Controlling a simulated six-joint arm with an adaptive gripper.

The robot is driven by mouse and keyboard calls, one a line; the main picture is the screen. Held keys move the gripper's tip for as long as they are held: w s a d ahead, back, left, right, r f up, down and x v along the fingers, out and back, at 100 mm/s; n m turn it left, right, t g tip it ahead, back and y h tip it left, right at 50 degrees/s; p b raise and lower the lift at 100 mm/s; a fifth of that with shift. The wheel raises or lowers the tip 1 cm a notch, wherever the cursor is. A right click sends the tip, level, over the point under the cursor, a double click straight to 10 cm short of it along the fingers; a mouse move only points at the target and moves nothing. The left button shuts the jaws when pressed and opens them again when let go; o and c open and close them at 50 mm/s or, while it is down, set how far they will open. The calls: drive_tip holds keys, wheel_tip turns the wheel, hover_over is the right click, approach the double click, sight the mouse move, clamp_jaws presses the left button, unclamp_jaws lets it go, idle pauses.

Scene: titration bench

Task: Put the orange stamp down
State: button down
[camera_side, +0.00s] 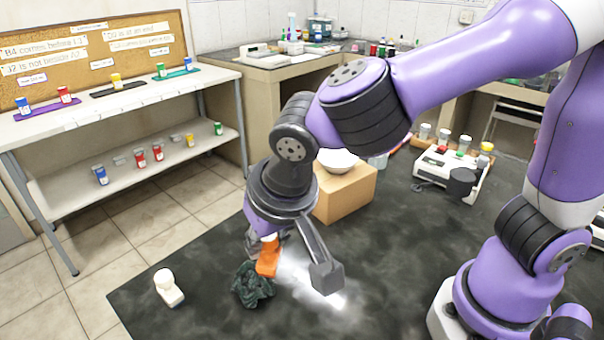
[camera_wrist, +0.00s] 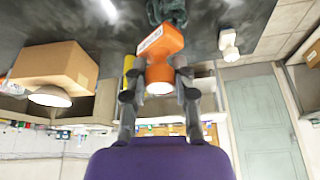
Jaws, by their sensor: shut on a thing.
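The orange stamp (camera_side: 267,262) is in my gripper (camera_side: 262,243), low over the dark bench top beside a crumpled dark green cloth. In the wrist view the stamp (camera_wrist: 160,42) has its broad orange block pointing away from me, with a pale label on one side. Its round whitish-orange knob is between the two fingers of my gripper (camera_wrist: 160,84). I cannot tell whether the stamp's base touches the bench top.
The green cloth (camera_side: 253,285) lies right by the stamp. A cardboard box (camera_side: 345,192) with a white bowl (camera_side: 338,160) stands behind. Dark bench top (camera_side: 200,310) is bare between white stamp and cloth.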

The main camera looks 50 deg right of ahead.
drive_tip(key=s+d+r+m+g+h, duration=0.1)
drive_tip(key=s+d+m+g, duration=0.3)
drive_tip(key=d+m, duration=0.7)
drive_tip(key=s+d+m+g+h, duration=0.1)
drive_tip(key=s+d+m+g, duration=0.3)
drive_tip(key=d+m, duration=0.75)
drive_tip(key=shift+m, duration=0.85)
drive_tip(key=s+d+f, duration=0.1)
drive_tip(key=d+f, duration=0.1)
drive_tip(key=d, duration=0.1)
drive_tip(key=s+d+f, duration=0.1)
drive_tip(key=d+f, duration=0.1)
drive_tip(key=d, duration=0.1)
drive_tip(key=s+d+f, duration=0.1)
drive_tip(key=d+f, duration=0.1)
drive_tip(key=shift+s+d+f, duration=0.15)
drive_tip(key=shift+d+f, duration=0.15)
drive_tip(key=shift+d, duration=0.1)
drive_tip(key=shift+d+f, duration=0.15)
drive_tip(key=shift+d, duration=0.05)
drive_tip(key=shift+f, duration=2)
drive_tip(key=shift+f, duration=0.15)
drive_tip(key=c, duration=0.7)
unclamp_jaws()
